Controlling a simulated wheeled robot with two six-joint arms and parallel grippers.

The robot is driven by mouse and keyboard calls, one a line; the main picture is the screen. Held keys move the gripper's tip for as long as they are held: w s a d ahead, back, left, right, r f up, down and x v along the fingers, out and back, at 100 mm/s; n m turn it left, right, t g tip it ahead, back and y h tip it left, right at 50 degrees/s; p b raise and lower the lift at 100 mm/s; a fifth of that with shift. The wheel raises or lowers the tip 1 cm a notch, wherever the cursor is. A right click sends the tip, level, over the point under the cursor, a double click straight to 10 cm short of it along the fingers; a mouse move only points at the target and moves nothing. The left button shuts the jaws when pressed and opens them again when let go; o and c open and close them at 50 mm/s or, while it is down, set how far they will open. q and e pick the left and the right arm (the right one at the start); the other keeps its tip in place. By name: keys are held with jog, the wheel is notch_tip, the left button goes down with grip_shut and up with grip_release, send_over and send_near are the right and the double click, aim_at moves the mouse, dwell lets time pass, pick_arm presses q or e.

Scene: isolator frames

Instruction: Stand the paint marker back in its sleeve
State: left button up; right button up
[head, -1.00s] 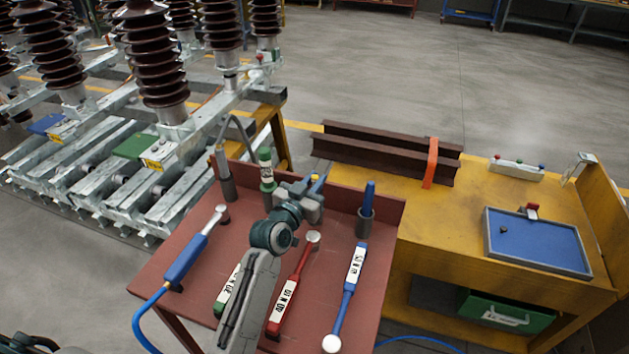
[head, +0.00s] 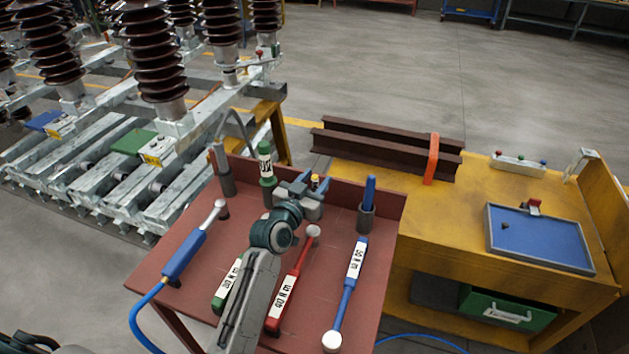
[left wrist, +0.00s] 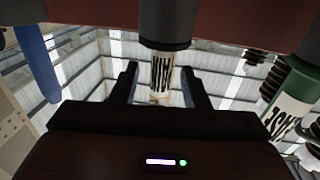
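My left gripper (head: 304,185) is over the back of the red cart, its fingers apart. In the left wrist view, which looks upside down, the gripper (left wrist: 160,90) has a finger on each side of the paint marker with gaps between. The paint marker (left wrist: 161,72) has a white body with black lettering and stands in a dark sleeve (left wrist: 165,25). In the head view only its yellowish end (head: 315,180) shows between the fingers; my gripper hides the rest and the sleeve.
A green labelled marker (head: 266,163) stands left of my gripper, and a blue one (head: 370,190) stands in a holder at right. Green, red (head: 291,280) and blue (head: 352,270) labelled tools lie on the red cart (head: 205,275). A yellow bench (head: 470,210) stands at right.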

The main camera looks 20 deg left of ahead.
pick_arm(q)
jog(key=shift+s, duration=0.1)
jog(key=s, duration=0.2)
jog(key=s+b, duration=0.1)
jog(key=shift+s+a+f, duration=0.2)
jog(key=shift+s+a, duration=0.15)
jog(key=shift+a, duration=0.05)
jog(key=s+a, duration=0.1)
jog(key=s, duration=0.5)
jog(key=shift+s+r+b, duration=0.15)
jog(key=shift+s+b, duration=0.2)
jog(key=shift+b, duration=0.05)
pick_arm(e)
jog(key=w, duration=0.2)
jog(key=w+r, duration=0.1)
jog(key=w, duration=0.1)
jog(key=shift+w+a, duration=0.1)
jog(key=shift+a, duration=0.15)
pick_arm(q)
jog(key=shift+a, duration=0.1)
